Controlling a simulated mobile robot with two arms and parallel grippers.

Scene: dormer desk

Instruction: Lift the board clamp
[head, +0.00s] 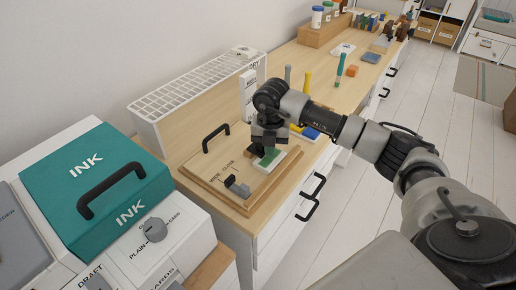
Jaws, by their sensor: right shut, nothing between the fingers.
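A wooden board (213,185) lies on the desk top in the middle of the head view. A small grey clamp (238,188) sits near the board's front edge, beside small dark lettering. A black bar handle (215,138) stands at the board's back left. My right gripper (264,152) points down over the right part of the board, to the right of and behind the clamp, apart from it. It is shut and empty. A green block on a white piece (282,161) is just by its fingertips; I cannot tell if they touch. My left gripper is out of view.
A teal INK box (55,200) with a black handle stands on a white machine at the left. A white wire rack (190,88) is behind the board. Upright tools, including a yellow one (306,84), stand beyond my gripper. Drawer handles (312,197) stick out in front.

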